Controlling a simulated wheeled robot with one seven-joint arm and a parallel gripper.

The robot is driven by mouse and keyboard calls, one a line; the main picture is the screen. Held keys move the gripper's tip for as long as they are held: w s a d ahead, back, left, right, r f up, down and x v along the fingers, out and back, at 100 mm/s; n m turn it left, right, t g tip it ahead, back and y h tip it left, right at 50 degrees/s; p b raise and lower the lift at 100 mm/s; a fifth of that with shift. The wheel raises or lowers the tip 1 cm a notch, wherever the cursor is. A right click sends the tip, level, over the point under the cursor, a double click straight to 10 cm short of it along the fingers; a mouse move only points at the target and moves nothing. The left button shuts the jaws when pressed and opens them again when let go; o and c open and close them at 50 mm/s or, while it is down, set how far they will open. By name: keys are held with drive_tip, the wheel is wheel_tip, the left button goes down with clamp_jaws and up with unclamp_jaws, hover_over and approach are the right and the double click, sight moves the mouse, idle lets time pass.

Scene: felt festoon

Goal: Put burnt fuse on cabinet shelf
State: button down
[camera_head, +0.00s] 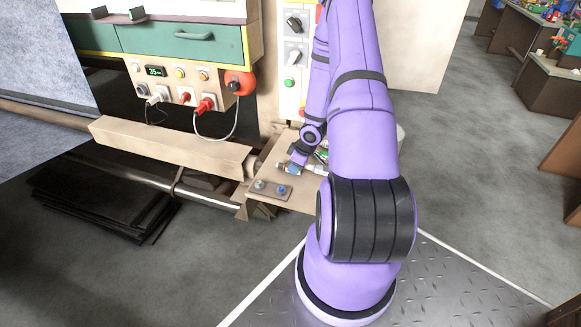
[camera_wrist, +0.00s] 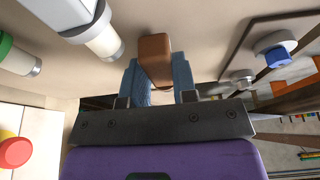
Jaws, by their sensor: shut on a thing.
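My gripper (camera_wrist: 156,82) has blue fingers, shut on a brown block-like piece (camera_wrist: 155,50), which I take to be the burnt fuse. It is close over or at a tan ledge; I cannot tell if the piece touches it. In the head view my gripper (camera_head: 293,166) is low over the tan ledge (camera_head: 262,172), and the held piece is not clear there. A cabinet with a green drawer front (camera_head: 190,40) stands at upper left. I cannot tell which surface is the cabinet shelf.
White cylinders (camera_wrist: 100,35) with coloured bands are close by at left in the wrist view. A plate with a blue-and-grey knob (camera_wrist: 277,50) is at right. A panel with plugs and a red round button (camera_head: 240,83) is above the ledge. A red-and-yellow button (camera_wrist: 14,152) is at lower left.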

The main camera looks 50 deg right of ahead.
drive_tip(key=shift+f, duration=0.15)
drive_tip(key=c, duration=0.9)
unclamp_jaws()
